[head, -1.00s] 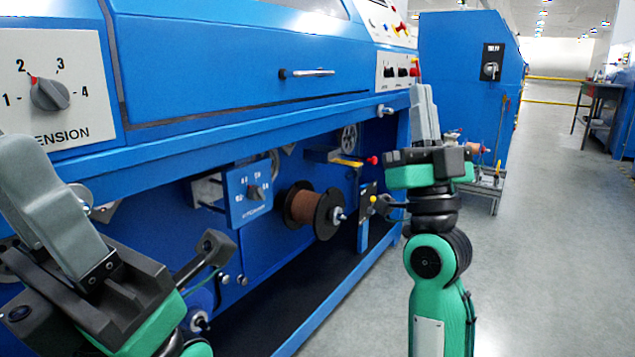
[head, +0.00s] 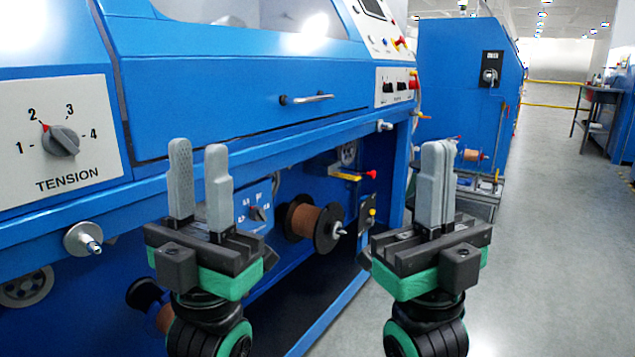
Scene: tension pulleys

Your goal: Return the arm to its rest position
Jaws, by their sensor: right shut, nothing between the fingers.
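My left gripper (head: 200,188) points upward in front of the blue machine, left of the middle of the head view. Its two grey fingers stand apart with nothing between them. My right gripper (head: 436,188) points upward to the right of it, in front of the machine's right end and the aisle. Its grey fingers are together with nothing between them. Both grippers are clear of the machine in the picture, side by side at about the same height. The arms below the wrists run out of the bottom of the view.
The blue machine (head: 240,78) fills the left. It carries a tension dial (head: 62,141) with its red mark near 2, a drawer handle (head: 307,98) and a brown spool (head: 305,221) below. A second blue machine (head: 452,75) stands behind. The grey floor (head: 560,230) at right is free.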

